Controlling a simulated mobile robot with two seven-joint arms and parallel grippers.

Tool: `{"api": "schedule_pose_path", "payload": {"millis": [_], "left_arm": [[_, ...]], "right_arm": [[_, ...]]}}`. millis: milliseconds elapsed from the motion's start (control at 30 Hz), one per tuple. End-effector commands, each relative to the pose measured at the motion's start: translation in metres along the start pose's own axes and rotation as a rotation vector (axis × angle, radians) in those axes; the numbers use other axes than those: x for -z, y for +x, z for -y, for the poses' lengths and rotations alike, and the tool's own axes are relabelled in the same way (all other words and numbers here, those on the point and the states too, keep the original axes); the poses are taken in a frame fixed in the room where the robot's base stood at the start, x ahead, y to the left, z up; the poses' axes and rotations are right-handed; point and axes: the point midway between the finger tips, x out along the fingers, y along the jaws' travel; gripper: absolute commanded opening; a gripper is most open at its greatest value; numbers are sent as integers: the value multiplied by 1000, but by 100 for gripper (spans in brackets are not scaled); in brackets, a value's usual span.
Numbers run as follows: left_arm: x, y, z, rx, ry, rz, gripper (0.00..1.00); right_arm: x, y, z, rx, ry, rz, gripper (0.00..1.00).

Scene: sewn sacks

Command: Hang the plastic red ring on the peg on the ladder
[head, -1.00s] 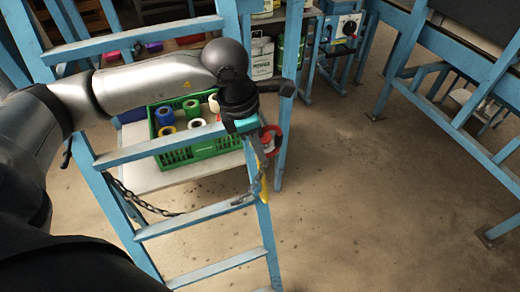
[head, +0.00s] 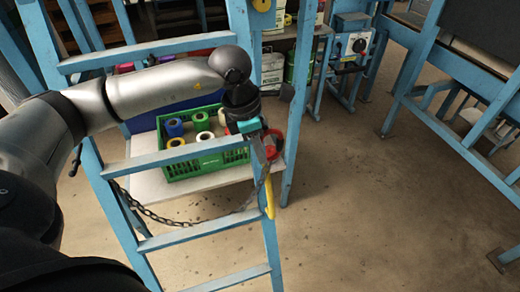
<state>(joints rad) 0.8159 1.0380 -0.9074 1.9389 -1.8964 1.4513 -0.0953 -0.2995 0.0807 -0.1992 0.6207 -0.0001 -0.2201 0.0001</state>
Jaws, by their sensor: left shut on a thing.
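The red ring (head: 273,144) is at the right rail of the blue ladder (head: 190,158), near the end of a rung. My left gripper (head: 262,141) is shut on the ring, its hand reaching over the rung from the left. Part of the ring is hidden behind the fingers and rail. I cannot make out the peg; it may be hidden by the hand. I cannot tell whether the ring touches the ladder. My right gripper is not in view.
A chain (head: 180,219) hangs across the ladder, and a yellow item (head: 269,197) hangs at the right rail. Behind is a green crate (head: 207,161) with several coloured spools on a pale shelf (head: 150,186). The floor (head: 370,215) at right is clear.

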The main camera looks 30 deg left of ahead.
Motion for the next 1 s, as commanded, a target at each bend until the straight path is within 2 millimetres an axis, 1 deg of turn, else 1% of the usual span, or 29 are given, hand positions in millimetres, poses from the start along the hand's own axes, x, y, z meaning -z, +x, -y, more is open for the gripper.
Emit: {"api": "schedule_pose_path", "payload": {"millis": [567, 1000], "left_arm": [[0, 0, -1, -1, 0, 0, 0], [2, 0, -13, -1, -1, 0, 0]], "right_arm": [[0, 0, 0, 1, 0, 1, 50], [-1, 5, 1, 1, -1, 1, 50]]}}
